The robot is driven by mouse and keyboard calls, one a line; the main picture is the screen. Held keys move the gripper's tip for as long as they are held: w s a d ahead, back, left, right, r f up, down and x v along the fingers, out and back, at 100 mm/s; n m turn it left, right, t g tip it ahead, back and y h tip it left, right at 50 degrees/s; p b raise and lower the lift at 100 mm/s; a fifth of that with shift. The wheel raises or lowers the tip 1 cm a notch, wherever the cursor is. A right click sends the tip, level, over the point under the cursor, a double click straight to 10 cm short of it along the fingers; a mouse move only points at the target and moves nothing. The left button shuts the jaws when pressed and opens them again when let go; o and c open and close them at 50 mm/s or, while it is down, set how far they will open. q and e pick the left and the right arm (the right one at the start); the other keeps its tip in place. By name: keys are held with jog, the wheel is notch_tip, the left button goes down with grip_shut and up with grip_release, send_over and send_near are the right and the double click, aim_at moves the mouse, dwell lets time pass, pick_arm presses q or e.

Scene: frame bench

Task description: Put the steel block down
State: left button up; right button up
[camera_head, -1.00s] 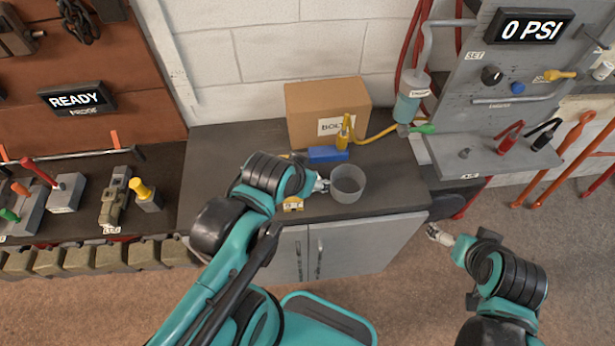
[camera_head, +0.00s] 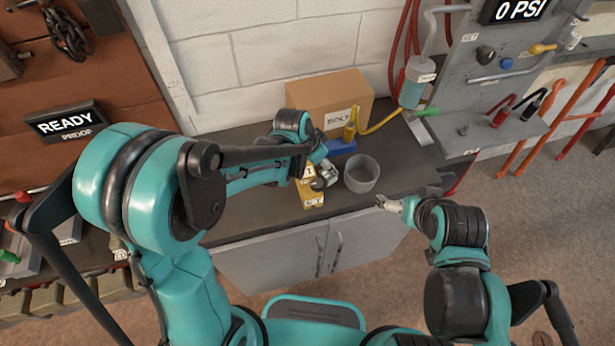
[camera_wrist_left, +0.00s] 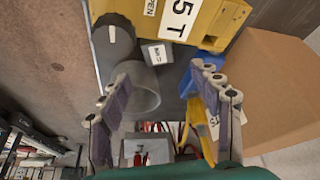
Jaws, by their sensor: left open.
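A small grey block with a white label (camera_wrist_left: 157,53), which looks like the steel block, shows in the left wrist view, just beyond and between the fingertips and against a yellow 5 T body (camera_wrist_left: 205,22). My left gripper (camera_wrist_left: 162,82) is open, with a gap on both sides of the block. In the head view my left gripper (camera_head: 326,180) is over the bench beside the yellow body (camera_head: 311,195); I cannot pick out the block there. My right gripper (camera_head: 388,203) is at the bench's front right, its fingers too small to read.
A grey open cup (camera_head: 361,174) stands just right of the left gripper. A cardboard box (camera_head: 326,100), a blue piece (camera_head: 341,146) and a yellow hose (camera_head: 380,126) lie behind. The bench top (camera_head: 405,170) is clear right of the cup.

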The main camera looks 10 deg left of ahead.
aim_at(328, 176)
pick_arm(q)
jog(key=b+x, duration=0.1)
jog(key=x, duration=0.3)
jog(key=b+x, duration=0.1)
jog(key=x, duration=0.4)
jog(key=shift+s+a+b, duration=0.15)
jog(key=shift+s+b, duration=0.1)
jog(key=shift+b, duration=0.05)
jog(key=shift+c, duration=0.9)
grip_shut()
